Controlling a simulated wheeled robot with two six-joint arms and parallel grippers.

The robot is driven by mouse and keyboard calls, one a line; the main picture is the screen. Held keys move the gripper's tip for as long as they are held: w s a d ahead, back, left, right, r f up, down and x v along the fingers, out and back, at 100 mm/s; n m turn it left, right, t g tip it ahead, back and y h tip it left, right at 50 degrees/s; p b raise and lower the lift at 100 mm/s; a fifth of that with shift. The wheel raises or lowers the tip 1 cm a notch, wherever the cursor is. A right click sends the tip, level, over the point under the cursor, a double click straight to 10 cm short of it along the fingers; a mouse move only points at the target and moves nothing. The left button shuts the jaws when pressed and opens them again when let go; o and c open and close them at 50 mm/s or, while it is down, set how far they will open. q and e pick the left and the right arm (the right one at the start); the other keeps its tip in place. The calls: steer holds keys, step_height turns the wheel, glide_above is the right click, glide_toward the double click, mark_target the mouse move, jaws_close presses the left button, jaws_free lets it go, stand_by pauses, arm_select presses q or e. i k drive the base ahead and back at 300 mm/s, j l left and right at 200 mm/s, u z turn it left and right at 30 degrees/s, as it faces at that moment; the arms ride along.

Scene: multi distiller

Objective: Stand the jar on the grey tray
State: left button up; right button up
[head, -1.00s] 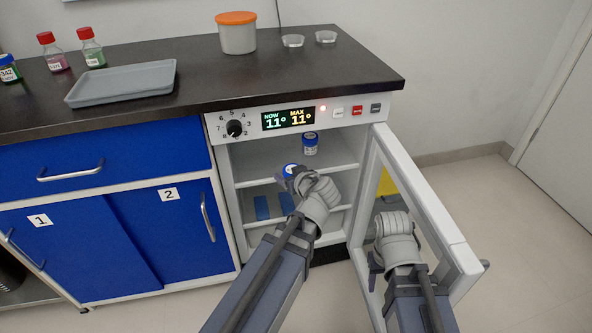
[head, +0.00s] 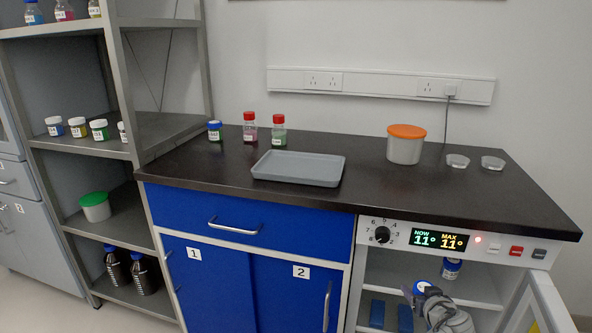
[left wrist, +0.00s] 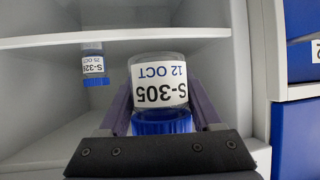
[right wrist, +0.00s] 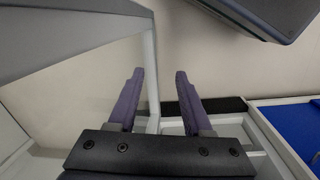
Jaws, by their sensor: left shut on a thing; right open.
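My left gripper (left wrist: 160,115) is shut on a clear jar (left wrist: 158,82) with a blue lid, labelled S-305 12 OCT. The jar is inside the open fridge compartment; in the head view the blue lid (head: 420,286) shows at the fingers of my left gripper (head: 425,291). The jar appears upside down in the left wrist view. The empty grey tray (head: 263,172) lies on the black counter, up and left of the fridge. My right gripper (right wrist: 155,100) is open and empty near the fridge door; it is not visible in the head view.
A second blue-lidded jar (head: 451,268) stands on a fridge shelf; it also shows in the left wrist view (left wrist: 94,65). The open fridge door (head: 545,300) is at the right. Red-capped bottles (head: 250,128) and a small blue-lidded jar (head: 214,131) stand behind the tray. An orange-lidded tub (head: 405,146) stands right.

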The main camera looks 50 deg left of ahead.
mark_target(281, 166)
steer(key=k+j, duration=1.05)
